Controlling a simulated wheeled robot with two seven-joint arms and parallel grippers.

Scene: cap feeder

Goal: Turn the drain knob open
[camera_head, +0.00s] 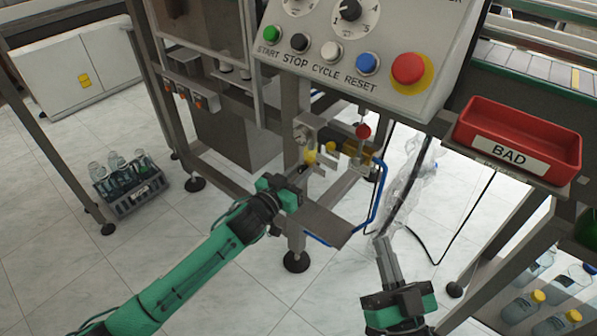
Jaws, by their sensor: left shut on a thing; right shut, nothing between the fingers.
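A small yellow knob (311,156), which looks like the drain knob, sits on the air fittings under the control panel. My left gripper (303,170) reaches in from the lower left and is shut at this knob. Its fingers partly hide the spot, so the exact grip and the knob's turn angle cannot be read. A red ball-shaped knob (363,131) stands to the right, above a brass-coloured fitting (353,152). My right gripper (383,246) points up from the bottom, shut and empty, below and right of the fittings.
The control panel (390,95) hangs above the fittings. A blue hose (379,195) and a grey plate (325,222) lie close to my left gripper. Crumpled clear plastic (408,185) hangs by my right gripper. A red BAD bin (520,125) is at right, a bottle crate (130,190) at left.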

